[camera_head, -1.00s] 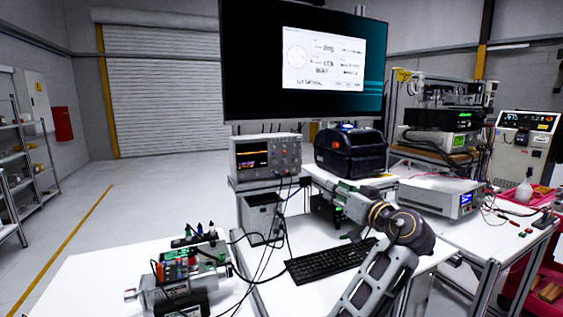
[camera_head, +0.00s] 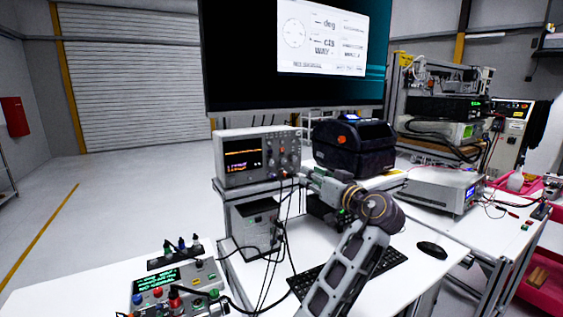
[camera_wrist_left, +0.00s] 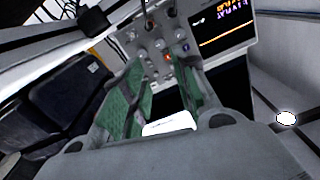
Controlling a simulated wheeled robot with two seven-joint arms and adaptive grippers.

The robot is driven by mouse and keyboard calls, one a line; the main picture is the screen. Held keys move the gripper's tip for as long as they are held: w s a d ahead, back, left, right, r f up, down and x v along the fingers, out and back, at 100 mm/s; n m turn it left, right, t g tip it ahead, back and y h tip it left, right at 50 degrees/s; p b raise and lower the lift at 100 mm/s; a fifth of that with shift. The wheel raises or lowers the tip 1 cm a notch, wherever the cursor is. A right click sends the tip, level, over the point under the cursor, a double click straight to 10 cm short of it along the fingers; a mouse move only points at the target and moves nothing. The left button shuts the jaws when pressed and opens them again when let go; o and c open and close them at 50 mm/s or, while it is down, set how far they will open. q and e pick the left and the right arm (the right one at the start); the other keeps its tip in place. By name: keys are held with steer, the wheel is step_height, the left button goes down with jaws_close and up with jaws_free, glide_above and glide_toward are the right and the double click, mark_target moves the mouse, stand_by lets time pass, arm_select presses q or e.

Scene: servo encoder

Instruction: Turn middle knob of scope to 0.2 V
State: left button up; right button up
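The scope (camera_head: 233,178) is a grey box with a lit screen, standing on a raised shelf left of centre in the head view. Its knob panel (camera_head: 284,155) is at the right of the screen. In the left wrist view the scope appears rotated, with its knobs (camera_wrist_left: 168,57) beyond the fingers. Which knob is the middle one, and its setting, are too small to tell. My left gripper (camera_head: 306,177) is just right of and below the knob panel. Its green-padded fingers (camera_wrist_left: 165,88) stand apart and empty, pointing at the panel. My right gripper is out of view.
A black printer-like box (camera_head: 352,148) stands right of the scope. A large monitor (camera_head: 240,60) hangs above. A keyboard (camera_head: 388,262) lies under my left arm, and a mouse (camera_head: 431,250) right of it. Dark cables (camera_head: 286,222) hang below the scope.

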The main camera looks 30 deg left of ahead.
mark_target(284, 161)
arm_select(q)
steer(key=shift+w+a, duration=0.15)
steer(key=shift+a, duration=0.15)
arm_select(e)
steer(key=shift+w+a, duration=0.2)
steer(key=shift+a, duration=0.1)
arm_select(q)
steer(key=shift+d+r, duration=0.1)
